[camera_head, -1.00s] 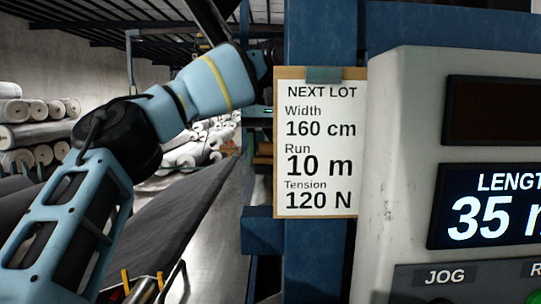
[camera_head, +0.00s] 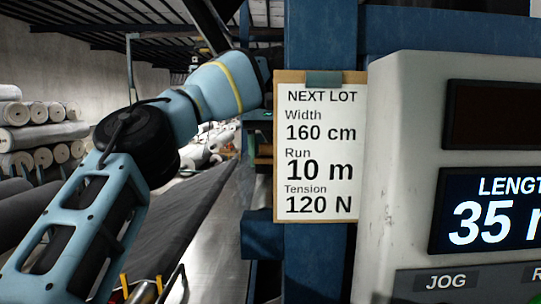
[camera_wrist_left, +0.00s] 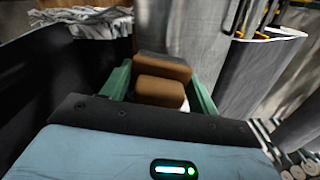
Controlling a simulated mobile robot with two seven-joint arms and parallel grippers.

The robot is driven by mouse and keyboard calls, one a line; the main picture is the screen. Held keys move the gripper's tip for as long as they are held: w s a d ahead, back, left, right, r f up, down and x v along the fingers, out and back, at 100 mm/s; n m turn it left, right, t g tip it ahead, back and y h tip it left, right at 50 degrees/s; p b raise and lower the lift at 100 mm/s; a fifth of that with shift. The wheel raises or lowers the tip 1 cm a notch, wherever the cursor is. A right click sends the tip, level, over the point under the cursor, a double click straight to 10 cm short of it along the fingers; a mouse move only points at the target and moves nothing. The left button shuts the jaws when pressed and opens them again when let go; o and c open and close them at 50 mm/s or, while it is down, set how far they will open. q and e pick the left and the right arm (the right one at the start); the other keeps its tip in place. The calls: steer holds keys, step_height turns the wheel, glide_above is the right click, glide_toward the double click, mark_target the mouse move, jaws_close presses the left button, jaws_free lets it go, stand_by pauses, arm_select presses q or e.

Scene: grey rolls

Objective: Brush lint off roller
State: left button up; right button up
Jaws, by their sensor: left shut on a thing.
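My left arm reaches from the lower left toward the blue post in the head view, and its gripper end is hidden behind the post and the card. In the left wrist view, my left gripper (camera_wrist_left: 161,84) has green fingers on either side of a brown, block-like thing (camera_wrist_left: 160,91), which looks like the brush's body. The gripper is shut on it, and no bristles can be made out. A smooth grey upright-looking surface (camera_wrist_left: 180,38), possibly the roller, lies just beyond the fingers. I cannot tell whether the brown thing touches it. No lint can be made out.
A blue post (camera_head: 316,252) bears a job card (camera_head: 318,150) reading 160 cm, 10 m, 120 N. A control console (camera_head: 410,150) showing 35 fills the right. Fabric rolls (camera_head: 40,135) are stacked at the left. A long grey sloping bed (camera_head: 190,215) runs beneath my arm.

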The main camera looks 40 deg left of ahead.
mark_target(270, 192)
arm_select(q)
steer(key=shift+s+d+f, duration=0.1)
steer(key=shift+s+d, duration=0.95)
steer(key=shift+s, duration=0.2)
steer(key=shift+s+d+r, duration=0.2)
steer(key=shift+s+d, duration=0.85)
steer(key=shift+s, duration=0.2)
steer(key=shift+s, duration=0.1)
steer(key=shift+s+d+f, duration=0.15)
steer(key=shift+s+d, duration=0.9)
steer(key=shift+s, duration=0.1)
steer(key=shift+s+d, duration=1.05)
steer(key=shift+s, duration=0.2)
step_height(270, 192, up, 6)
